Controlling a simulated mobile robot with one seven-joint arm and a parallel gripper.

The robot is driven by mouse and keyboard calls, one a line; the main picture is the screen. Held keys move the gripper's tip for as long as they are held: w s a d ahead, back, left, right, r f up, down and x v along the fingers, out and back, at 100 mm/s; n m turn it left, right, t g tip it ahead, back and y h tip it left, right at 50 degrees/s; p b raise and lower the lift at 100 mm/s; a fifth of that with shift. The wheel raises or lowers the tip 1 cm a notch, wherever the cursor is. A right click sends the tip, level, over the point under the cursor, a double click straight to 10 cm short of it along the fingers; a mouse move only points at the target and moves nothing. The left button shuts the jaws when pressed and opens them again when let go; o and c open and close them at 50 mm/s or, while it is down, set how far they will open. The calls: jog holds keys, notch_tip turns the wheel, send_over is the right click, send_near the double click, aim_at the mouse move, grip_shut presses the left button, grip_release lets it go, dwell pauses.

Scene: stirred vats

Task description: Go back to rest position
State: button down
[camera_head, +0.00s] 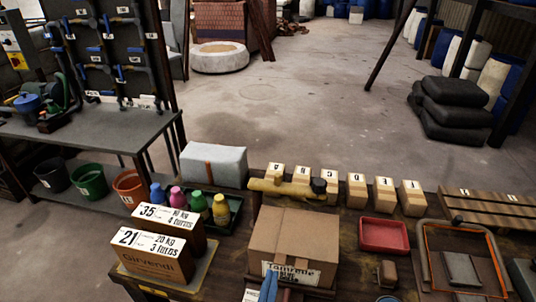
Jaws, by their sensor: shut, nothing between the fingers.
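My gripper does not show in the head view, and no part of my arm can be made out for sure. The view looks down over a cluttered wooden workbench (352,232). At its front middle stands a closed cardboard box (292,236) with a label. A blue object (268,288) is cut off by the bottom edge, and I cannot tell what it is.
A grey side table (100,128) stands left. Concrete floor (290,110) behind is mostly clear.

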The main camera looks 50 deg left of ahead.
jog(key=shift+v, duration=0.95)
jog(key=w+d+r+m+t+h+p, duration=0.1)
jog(key=w+d+r+t, duration=0.25)
jog(key=r, duration=0.65)
jog(key=w+d+r+t, duration=0.25)
jog(key=w+r, duration=0.25)
jog(key=r, duration=0.6)
jog(key=w+d+r+m+t+h+p, duration=0.15)
jog(key=w+d+r, duration=0.25)
jog(key=r, duration=0.6)
jog(key=s+d+r+m+t+h, duration=0.1)
jog(key=d+r, duration=0.3)
jog(key=r, duration=0.4)
jog(key=s+d+r+m+t+h, duration=0.1)
jog(key=s+d+r+t+h, duration=0.2)
jog(key=r, duration=0.6)
jog(key=s+d+r+m+t+h, duration=0.1)
jog(key=s+d+r+t+h, duration=0.1)
jog(key=d+r, duration=0.4)
notch_tip(320, 180, up, 2)
jog(key=shift+s+r+t, duration=0.15)
jog(key=shift+s+t, duration=0.6)
jog(key=shift+s, duration=0.2)
